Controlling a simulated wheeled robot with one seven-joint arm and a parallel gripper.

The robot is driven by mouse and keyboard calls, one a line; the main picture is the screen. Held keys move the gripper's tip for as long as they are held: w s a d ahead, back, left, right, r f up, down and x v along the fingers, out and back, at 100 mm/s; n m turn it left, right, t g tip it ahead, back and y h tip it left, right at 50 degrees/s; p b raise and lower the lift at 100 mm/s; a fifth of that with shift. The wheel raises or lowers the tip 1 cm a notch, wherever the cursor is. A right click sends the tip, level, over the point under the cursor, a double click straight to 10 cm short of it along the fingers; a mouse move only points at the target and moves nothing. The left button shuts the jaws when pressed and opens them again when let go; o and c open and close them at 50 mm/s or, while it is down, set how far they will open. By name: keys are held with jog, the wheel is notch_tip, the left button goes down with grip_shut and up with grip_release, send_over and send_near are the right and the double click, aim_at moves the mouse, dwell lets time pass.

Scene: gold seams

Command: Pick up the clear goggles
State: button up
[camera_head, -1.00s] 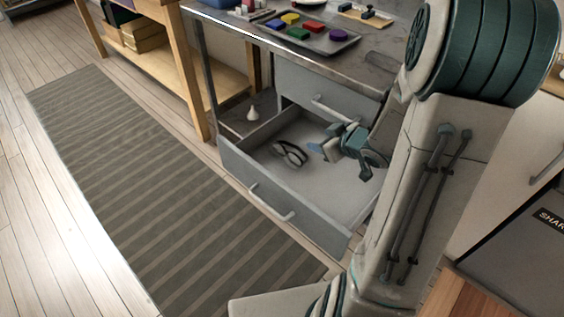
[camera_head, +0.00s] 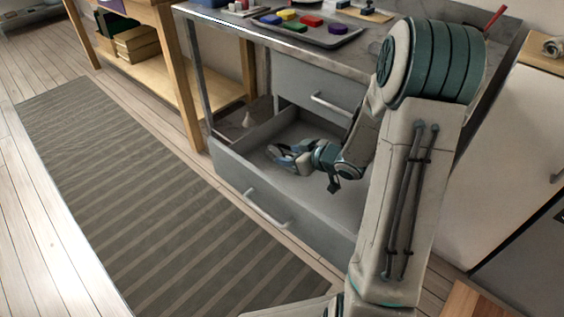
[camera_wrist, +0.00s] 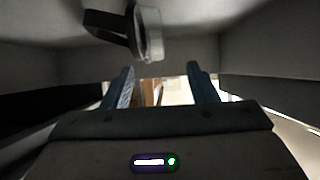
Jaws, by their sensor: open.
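The clear goggles (camera_wrist: 149,34) have a pale lens rim and a dark strap. In the wrist view they are at the top, just beyond my fingertips and slightly left of the middle between them. My gripper (camera_wrist: 160,72) is open, with nothing between its two blue fingers. In the head view my gripper (camera_head: 280,153) reaches down into the open grey drawer (camera_head: 262,187) at the goggles' place. It largely hides the goggles there, and I cannot tell whether it touches them.
The drawer walls close in around my gripper. Above is a counter (camera_head: 380,38) with a tray (camera_head: 335,38) of coloured blocks. A wooden shelf table (camera_head: 150,62) stands at left. A striped rug (camera_head: 130,190) covers clear floor in front.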

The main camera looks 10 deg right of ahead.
aim_at(283, 154)
jog(key=b+x, duration=0.1)
jog(key=x, duration=0.2)
jog(key=b+x, duration=0.1)
jog(key=shift+w+d+f+b, duration=0.2)
jog(key=shift+d+f+b, duration=0.05)
jog(key=shift+f+b, duration=0.1)
jog(key=shift+w+a, duration=0.2)
jog(key=shift+w, duration=0.1)
jog(key=c, duration=1.1)
